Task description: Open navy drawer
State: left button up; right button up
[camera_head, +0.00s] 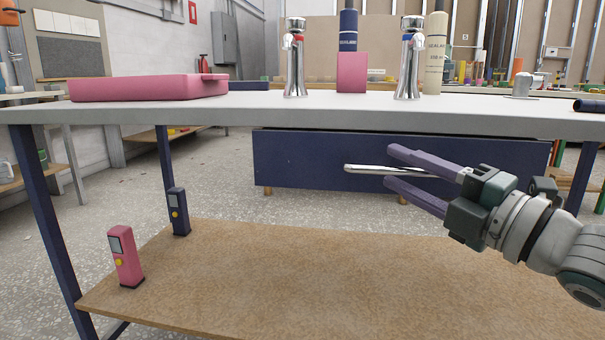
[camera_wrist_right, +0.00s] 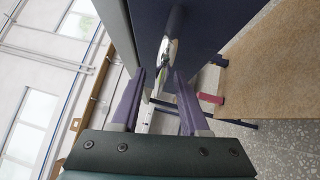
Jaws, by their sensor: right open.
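The navy drawer (camera_head: 310,160) hangs under the grey worktop and looks shut, with only a thin dark gap above its front. Its silver bar handle (camera_head: 385,169) sticks out from the front. My right gripper (camera_head: 390,167) comes in from the right with its two purple fingers apart, one above and one below the handle. In the right wrist view the drawer front (camera_wrist_right: 205,30) is at the top, and the handle (camera_wrist_right: 167,50) shows between the open fingers (camera_wrist_right: 160,88). I cannot tell whether the fingers touch it. My left gripper is not in view.
The worktop (camera_head: 200,112) holds a pink case (camera_head: 150,87), two chrome taps (camera_head: 294,60) and bottles. On the wooden lower shelf (camera_head: 260,270) stand a pink device (camera_head: 125,257) and a navy device (camera_head: 178,211). The shelf's middle is clear.

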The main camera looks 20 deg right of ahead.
jog(key=shift+w, duration=0.25)
grip_shut()
dwell(1.4)
